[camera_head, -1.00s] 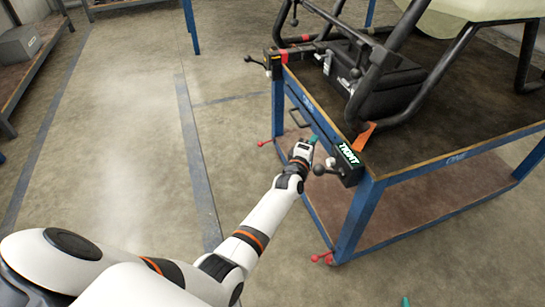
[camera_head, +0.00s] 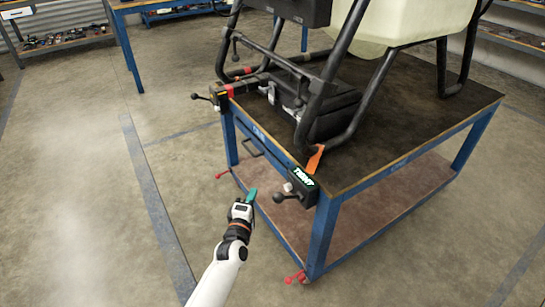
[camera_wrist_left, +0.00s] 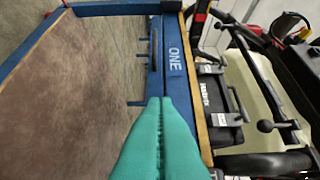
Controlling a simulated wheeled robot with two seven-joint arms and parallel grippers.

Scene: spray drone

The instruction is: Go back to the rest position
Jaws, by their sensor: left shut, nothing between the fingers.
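My left gripper (camera_head: 250,196) reaches in from the bottom of the head view, beside the near left side of the blue workbench (camera_head: 322,238). Its green fingers are together with nothing between them. In the left wrist view the green fingers (camera_wrist_left: 162,105) lie side by side, with the blue bench frame and its wooden edge beyond them. The black drone frame (camera_head: 318,95) with a pale tank (camera_head: 400,20) stands on the bench top. A black clamp (camera_head: 298,190) with a ball-ended lever sits at the bench corner, close to the gripper. My right gripper is not in view.
A second lever clamp (camera_head: 215,97) sits at the bench's far left corner. An orange strap (camera_head: 315,158) hangs near the frame's foot. Red-knobbed feet (camera_head: 296,277) stick out at floor level. Open concrete floor (camera_head: 75,180) lies left of the bench. Shelves stand at the back.

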